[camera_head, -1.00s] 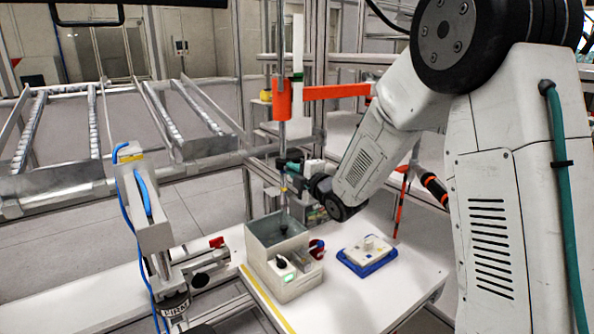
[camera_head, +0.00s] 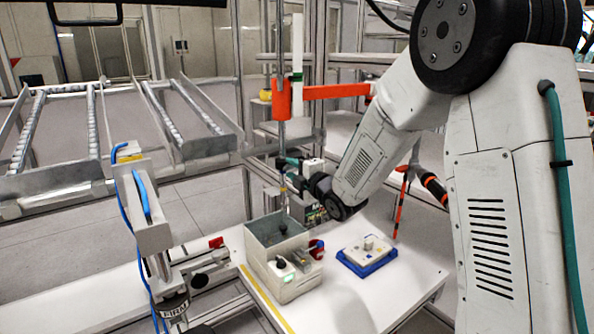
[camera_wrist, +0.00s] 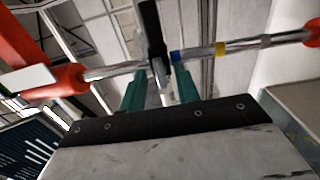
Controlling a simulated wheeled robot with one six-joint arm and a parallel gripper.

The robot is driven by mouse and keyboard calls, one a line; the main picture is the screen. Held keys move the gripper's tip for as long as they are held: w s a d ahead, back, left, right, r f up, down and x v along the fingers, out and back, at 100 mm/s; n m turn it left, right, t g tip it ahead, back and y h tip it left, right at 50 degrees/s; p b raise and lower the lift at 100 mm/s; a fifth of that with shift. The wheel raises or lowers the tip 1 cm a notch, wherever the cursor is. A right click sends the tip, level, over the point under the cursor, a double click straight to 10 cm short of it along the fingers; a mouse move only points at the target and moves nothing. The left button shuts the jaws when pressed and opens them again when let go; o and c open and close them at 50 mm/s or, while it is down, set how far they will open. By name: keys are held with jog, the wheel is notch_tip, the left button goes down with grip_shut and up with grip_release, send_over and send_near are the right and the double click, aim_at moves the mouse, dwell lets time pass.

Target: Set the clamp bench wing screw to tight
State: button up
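I cannot make out the wing screw for certain. A vertical metal rod (camera_head: 282,135) hangs below an orange bracket (camera_head: 325,91), down toward an open grey box (camera_head: 275,260). My gripper (camera_head: 287,165) is beside this rod, above the box. In the wrist view, my two teal fingers (camera_wrist: 160,80) stand apart. The rod (camera_wrist: 118,70), with blue and yellow bands, crosses at their tips. A black piece (camera_wrist: 153,35) shows between and beyond the fingers; contact with it is unclear.
The white table (camera_head: 345,295) carries the grey box and a blue tray (camera_head: 368,262) with a pale device on it. A red knob (camera_head: 216,242) is on a fixture at left. Metal roller rails (camera_head: 95,130) stand behind. The table front is clear.

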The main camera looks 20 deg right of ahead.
jog(key=shift+s, duration=0.1)
jog(key=v, duration=0.7)
jog(key=shift+s, duration=0.35)
jog(key=shift+d, duration=0.1)
